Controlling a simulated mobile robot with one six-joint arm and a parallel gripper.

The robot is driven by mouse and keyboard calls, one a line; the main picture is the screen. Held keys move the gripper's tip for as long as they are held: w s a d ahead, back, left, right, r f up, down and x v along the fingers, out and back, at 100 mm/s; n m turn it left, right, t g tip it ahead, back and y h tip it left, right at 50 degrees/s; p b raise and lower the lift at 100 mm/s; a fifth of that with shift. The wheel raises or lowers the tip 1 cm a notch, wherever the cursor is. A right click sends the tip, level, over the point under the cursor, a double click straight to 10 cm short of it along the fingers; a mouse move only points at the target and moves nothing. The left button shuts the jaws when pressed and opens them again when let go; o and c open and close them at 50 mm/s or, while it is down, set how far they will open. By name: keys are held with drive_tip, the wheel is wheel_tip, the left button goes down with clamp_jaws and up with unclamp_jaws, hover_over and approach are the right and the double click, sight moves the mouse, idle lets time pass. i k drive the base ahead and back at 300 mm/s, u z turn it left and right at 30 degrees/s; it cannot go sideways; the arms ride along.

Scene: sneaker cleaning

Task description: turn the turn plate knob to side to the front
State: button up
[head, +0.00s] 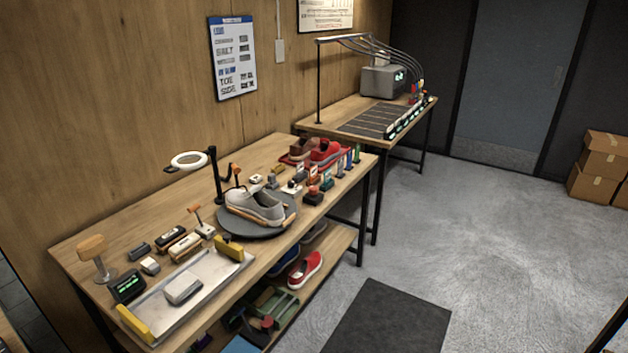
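The turn plate (264,232) is a round dark grey disc on the near workbench. A light grey sneaker (254,205) with a tan sole edge sits on it, lying roughly across the plate. I cannot clearly make out the plate's knob or which side it is on; it may be hidden or too small. My gripper is not in this view.
A metal tray (215,272) with yellow end grips lies left of the plate. A lamp post (214,175) stands close behind it. Small blocks and a red shoe tray (308,165) crowd the right. Floor (440,235) before the bench is open, with a dark mat (390,318).

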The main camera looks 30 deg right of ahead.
sight(313, 190)
drive_tip(key=z, duration=0.35)
drive_tip(key=i, duration=0.85)
drive_tip(key=z, duration=0.45)
